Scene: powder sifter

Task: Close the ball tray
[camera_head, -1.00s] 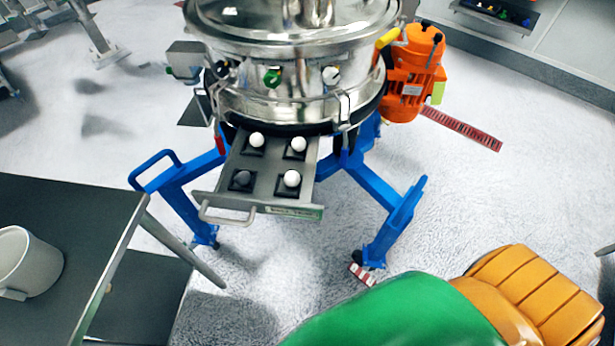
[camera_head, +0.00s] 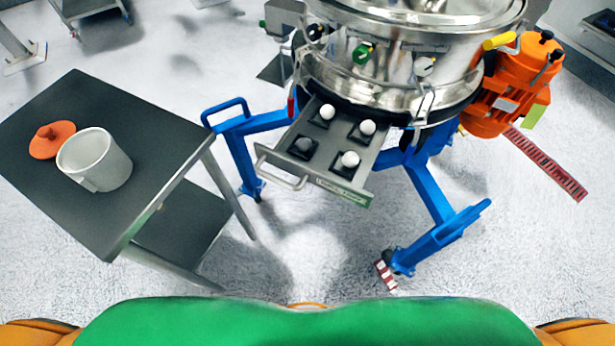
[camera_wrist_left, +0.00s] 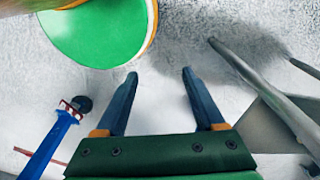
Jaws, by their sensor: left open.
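The ball tray (camera_head: 331,172) is a grey drawer pulled out from the steel sifter (camera_head: 396,62). It has a bar handle (camera_head: 281,178) on its front. My left gripper (camera_wrist_left: 158,75) is open and empty above the floor in the left wrist view, and the tray does not show there. Neither gripper shows in the head view. My right gripper is in no frame.
A dark table (camera_head: 60,195) stands left of the sifter, with a white pot (camera_head: 103,165) and an orange lid (camera_head: 53,140) on it. Blue legs (camera_head: 433,195) with wheels flank the tray. An orange motor (camera_head: 512,85) is at the right. Bare floor lies in front.

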